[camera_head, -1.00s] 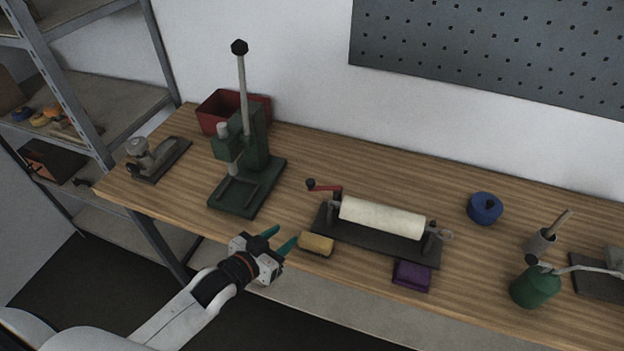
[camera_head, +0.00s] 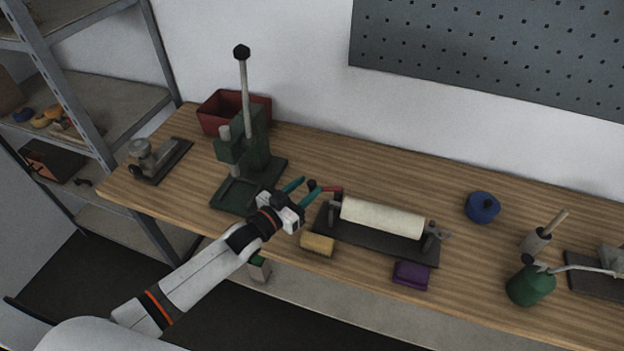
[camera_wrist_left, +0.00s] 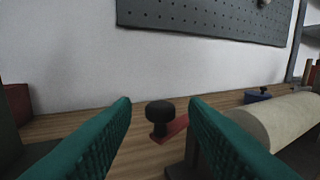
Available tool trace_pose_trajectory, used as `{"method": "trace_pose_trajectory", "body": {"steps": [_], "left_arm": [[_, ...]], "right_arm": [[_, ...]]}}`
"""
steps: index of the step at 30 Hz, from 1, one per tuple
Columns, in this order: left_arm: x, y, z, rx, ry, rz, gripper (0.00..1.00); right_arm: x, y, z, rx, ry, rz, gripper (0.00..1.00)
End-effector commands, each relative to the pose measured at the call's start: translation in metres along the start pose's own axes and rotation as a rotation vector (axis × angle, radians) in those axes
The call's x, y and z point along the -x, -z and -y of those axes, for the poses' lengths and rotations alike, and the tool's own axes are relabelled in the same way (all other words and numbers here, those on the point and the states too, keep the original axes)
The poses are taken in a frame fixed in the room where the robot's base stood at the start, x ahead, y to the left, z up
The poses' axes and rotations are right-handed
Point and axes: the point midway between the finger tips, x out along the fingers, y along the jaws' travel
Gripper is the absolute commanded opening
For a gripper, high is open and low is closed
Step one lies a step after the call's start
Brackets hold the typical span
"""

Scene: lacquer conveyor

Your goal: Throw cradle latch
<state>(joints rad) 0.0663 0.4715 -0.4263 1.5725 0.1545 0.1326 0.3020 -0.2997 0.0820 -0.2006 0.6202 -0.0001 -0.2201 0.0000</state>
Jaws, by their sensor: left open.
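The cradle (camera_head: 375,242) is a dark base with end posts bearing a cream roller (camera_head: 382,217). At its left end is a red lever (camera_head: 331,189) with a black knob (camera_head: 312,185). At its right end is a small grey fitting (camera_head: 444,234); I cannot tell which part is the latch. My left gripper (camera_head: 309,190) is open, its teal fingers at the knob. My right gripper is not in view.
A green press (camera_head: 250,155) with a tall handle stands left of the cradle, near my left arm. A tan block (camera_head: 317,245) and a purple block (camera_head: 411,275) lie at the front edge. A blue pot (camera_head: 483,207) and a green can (camera_head: 530,286) stand to the right.

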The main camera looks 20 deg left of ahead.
Motion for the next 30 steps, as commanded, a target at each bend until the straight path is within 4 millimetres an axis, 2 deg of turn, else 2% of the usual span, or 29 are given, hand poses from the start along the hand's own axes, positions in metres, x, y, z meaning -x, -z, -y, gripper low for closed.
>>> {"method": "trace_pose_trajectory", "body": {"steps": [3, 6, 17, 24, 30], "left_arm": [[-0.017, -0.001, 0.000, 0.001, -0.001, 0.001, 0.40], [-0.025, -0.001, 0.000, 0.001, 0.000, 0.000, 0.40], [-0.029, 0.001, 0.000, 0.001, 0.000, 0.000, 0.40], [-0.029, 0.001, 0.000, 0.001, 0.000, -0.001, 0.01], [-0.029, 0.001, 0.000, 0.001, 0.000, -0.001, 0.00]], "right_arm": [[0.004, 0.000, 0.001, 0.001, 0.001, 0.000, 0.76], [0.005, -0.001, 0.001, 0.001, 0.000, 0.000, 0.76], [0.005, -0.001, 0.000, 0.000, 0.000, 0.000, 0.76], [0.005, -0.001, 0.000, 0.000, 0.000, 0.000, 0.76], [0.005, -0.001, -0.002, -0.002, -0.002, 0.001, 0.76]]}}
